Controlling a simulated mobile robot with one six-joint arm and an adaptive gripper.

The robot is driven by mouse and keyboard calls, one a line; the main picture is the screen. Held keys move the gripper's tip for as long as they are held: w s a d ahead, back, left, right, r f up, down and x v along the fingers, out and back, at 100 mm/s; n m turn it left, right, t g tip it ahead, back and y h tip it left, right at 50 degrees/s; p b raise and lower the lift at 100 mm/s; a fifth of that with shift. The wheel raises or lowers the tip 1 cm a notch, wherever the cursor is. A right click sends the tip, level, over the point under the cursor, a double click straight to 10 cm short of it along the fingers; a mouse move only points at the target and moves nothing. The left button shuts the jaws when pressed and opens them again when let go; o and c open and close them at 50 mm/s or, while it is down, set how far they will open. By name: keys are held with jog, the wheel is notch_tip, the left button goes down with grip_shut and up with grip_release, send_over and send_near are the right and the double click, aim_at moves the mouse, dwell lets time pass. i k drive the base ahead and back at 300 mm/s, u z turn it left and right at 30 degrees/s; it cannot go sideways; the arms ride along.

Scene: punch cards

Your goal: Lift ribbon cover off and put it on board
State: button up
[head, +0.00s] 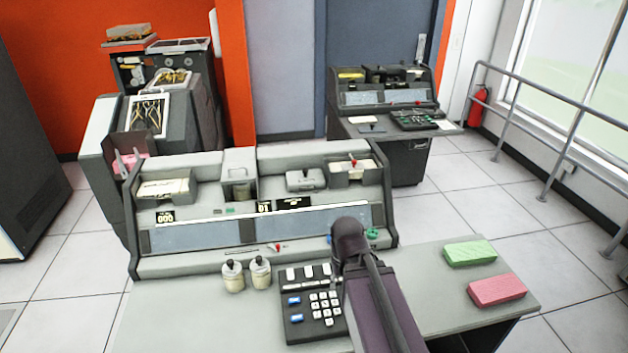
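A grey punch machine (150,267) stands on the desk in the head view. A small grey cover-like piece with a raised handle (305,179) sits in its upper right section; I cannot tell for sure that it is the ribbon cover. The bare desk top (430,297) is a flat board to the right of the machine. My dark arm rises from the bottom in front of the machine's right half and hides part of it. My gripper's fingers do not show. No held object is visible.
A keypad (312,312) and two small jars (233,276) stand in front of the machine. A green card block (469,253) and a pink card block (496,290) lie at the desk's right. A second machine (384,92) and a railing (540,98) are behind.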

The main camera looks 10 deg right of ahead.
aim_at(306, 179)
jog(key=u, duration=0.1)
jog(key=i, duration=0.95)
jog(key=z, duration=0.05)
